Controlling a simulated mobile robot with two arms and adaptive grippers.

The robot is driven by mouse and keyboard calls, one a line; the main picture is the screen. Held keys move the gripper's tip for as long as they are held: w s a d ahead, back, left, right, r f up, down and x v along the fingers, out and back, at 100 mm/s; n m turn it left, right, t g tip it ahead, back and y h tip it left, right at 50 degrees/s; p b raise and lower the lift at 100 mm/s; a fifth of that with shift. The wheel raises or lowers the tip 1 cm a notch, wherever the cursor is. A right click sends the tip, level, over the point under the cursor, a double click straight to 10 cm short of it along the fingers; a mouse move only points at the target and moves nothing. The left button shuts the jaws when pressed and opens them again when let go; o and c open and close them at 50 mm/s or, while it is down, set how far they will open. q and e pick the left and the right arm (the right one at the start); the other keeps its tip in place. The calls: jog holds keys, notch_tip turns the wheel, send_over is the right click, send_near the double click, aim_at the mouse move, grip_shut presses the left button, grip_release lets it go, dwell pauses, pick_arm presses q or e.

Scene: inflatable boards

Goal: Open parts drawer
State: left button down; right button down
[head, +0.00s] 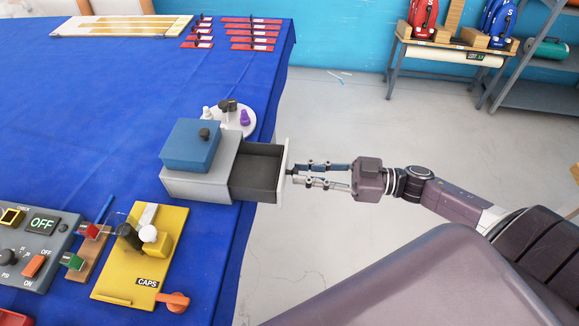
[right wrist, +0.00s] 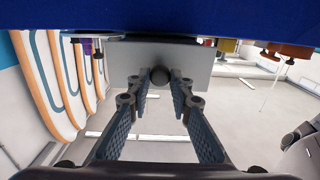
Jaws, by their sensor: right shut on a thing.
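The parts drawer (head: 256,172) is a dark-lined tray with a pale front, pulled out to the right from a light grey cabinet (head: 198,184) on the blue table. It stands well open, and its inside looks empty. My right gripper (head: 294,174) comes in from the right and is shut on the drawer's knob. In the right wrist view the dark round knob (right wrist: 160,76) sits between the fingertips, in front of the pale drawer front (right wrist: 190,60). My left gripper does not show in either view.
A blue box (head: 190,146) with a dark knob sits on the cabinet. A round white tray (head: 236,122) with small parts stands behind it. A yellow caps fixture (head: 120,275) and a grey control box (head: 30,245) lie nearer.

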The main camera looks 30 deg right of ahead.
jog(key=c, duration=1.8)
grip_release()
jog(key=shift+o, duration=0.2)
jog(key=v, duration=1.2)
